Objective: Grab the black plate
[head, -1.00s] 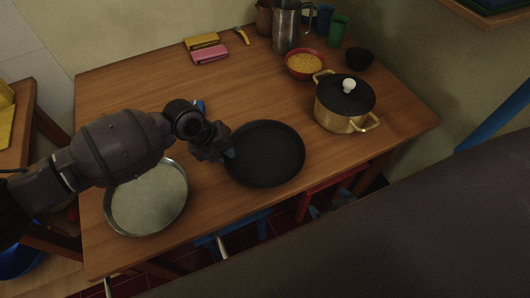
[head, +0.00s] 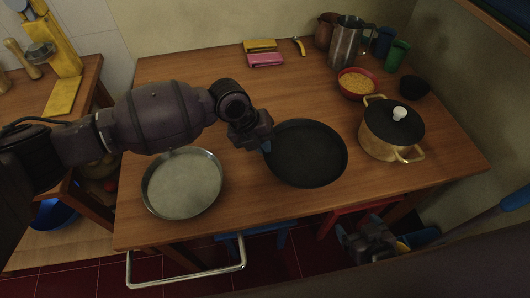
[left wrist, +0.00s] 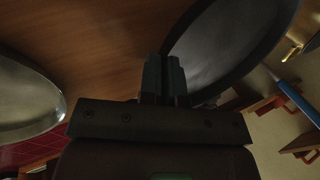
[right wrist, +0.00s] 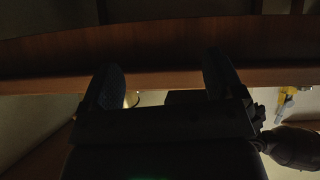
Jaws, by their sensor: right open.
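The black plate (head: 306,154) is round and lies on the wooden table in the head view, right of a grey metal pan. My left gripper (head: 265,145) is at the plate's left rim. In the left wrist view its fingers (left wrist: 166,78) are close together, with the rim of the black plate (left wrist: 235,40) running in at them; they look shut on it. My right gripper (right wrist: 163,88) is open and empty, facing a wooden edge in the right wrist view. In the head view it shows partly, low beyond the table's front edge.
The grey pan (head: 183,183) stands left of the plate. A brass pot with black lid (head: 393,121) stands close on the right. A red bowl (head: 357,84), cups and a jug (head: 345,42) are at the back.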

